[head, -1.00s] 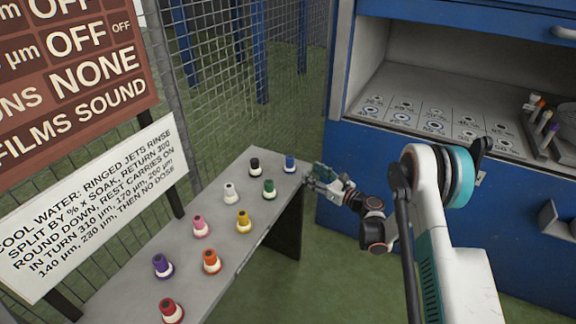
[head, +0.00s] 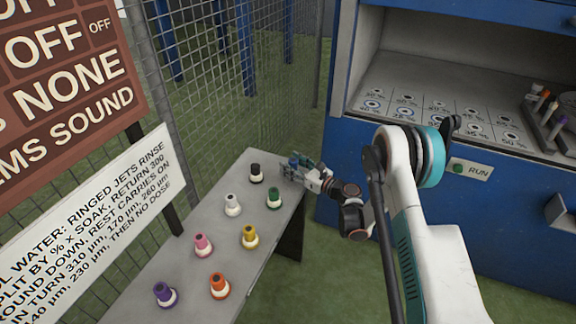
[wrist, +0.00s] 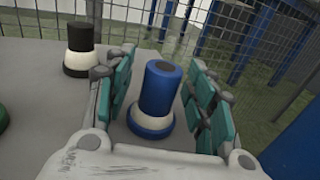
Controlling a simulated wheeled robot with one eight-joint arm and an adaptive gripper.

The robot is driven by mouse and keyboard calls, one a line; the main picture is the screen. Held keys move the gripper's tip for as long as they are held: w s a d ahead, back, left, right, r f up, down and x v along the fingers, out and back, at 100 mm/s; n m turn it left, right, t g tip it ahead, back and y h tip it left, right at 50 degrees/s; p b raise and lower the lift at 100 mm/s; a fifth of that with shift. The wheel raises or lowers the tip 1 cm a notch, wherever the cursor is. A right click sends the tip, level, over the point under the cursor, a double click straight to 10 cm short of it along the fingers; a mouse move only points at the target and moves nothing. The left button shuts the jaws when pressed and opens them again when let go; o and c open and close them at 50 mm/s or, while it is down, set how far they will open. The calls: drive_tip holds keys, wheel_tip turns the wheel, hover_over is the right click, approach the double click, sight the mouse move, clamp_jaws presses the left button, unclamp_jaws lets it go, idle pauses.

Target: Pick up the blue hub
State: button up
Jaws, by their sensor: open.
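The blue hub (wrist: 158,92) stands upright on the grey table (wrist: 40,150), with a white collar and a wider blue base. In the wrist view it is between the two teal-padded fingers of my gripper (wrist: 163,95).
A black hub (head: 256,173) stands left of my gripper and a green hub (head: 274,198) in front of it. White, pink, yellow, orange and purple hubs stand nearer. A wire fence (head: 215,110) rises behind the table; a blue cabinet (head: 345,160) stands at right.

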drive_tip(key=shift+s+d+r, duration=0.1)
clamp_jaws()
